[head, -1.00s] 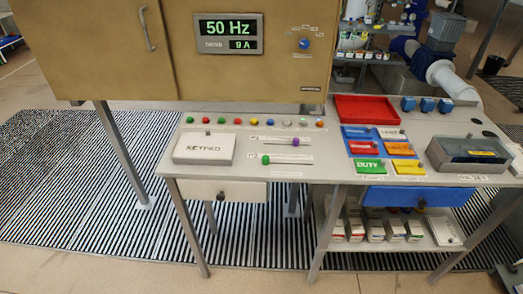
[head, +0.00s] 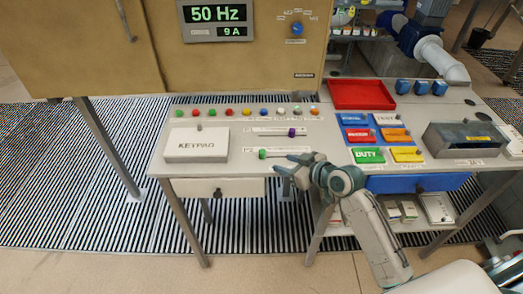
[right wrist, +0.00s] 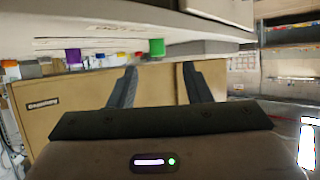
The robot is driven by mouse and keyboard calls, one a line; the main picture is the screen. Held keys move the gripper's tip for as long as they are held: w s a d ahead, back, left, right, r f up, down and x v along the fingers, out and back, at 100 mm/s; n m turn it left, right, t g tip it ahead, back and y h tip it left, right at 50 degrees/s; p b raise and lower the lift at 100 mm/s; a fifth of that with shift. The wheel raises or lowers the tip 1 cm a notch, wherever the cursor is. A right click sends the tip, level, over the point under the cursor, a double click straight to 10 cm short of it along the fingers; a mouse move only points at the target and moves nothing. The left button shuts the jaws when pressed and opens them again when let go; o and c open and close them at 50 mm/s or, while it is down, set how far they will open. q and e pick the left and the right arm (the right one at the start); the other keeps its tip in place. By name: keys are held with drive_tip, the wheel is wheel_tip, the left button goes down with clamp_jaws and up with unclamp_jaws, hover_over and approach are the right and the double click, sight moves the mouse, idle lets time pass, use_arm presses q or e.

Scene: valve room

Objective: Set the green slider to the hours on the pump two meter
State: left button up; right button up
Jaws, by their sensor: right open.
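The green slider knob (head: 263,153) sits at the left end of the lower slider track on the desk. It also shows in the right wrist view (right wrist: 157,47), against the desk edge and in line with the gap between my fingers. The purple slider knob (head: 291,132) is on the upper track, towards its right. My right gripper (head: 292,167) is open and empty, just right of and in front of the green knob, apart from it. The right part of the lower track is partly hidden by it. No hours meter is readable; the display (head: 216,20) reads 50 Hz and 9 A.
A white keypad cover (head: 197,144) lies left of the sliders. Coloured buttons (head: 238,112) line up behind them. Right are several coloured labelled blocks (head: 367,155), a red tray (head: 361,94) and a dark box (head: 464,139). A brown cabinet (head: 85,45) stands behind.

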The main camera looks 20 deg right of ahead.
sight(264, 152)
drive_tip(key=p+x, duration=0.1)
drive_tip(key=x, duration=0.2)
drive_tip(key=r+p+x, duration=0.1)
drive_tip(key=x, duration=0.3)
drive_tip(key=p+x, duration=0.1)
drive_tip(key=x, duration=0.3)
drive_tip(key=shift+w+d+r, duration=0.15)
drive_tip(key=shift+w, duration=0.25)
clamp_jaws()
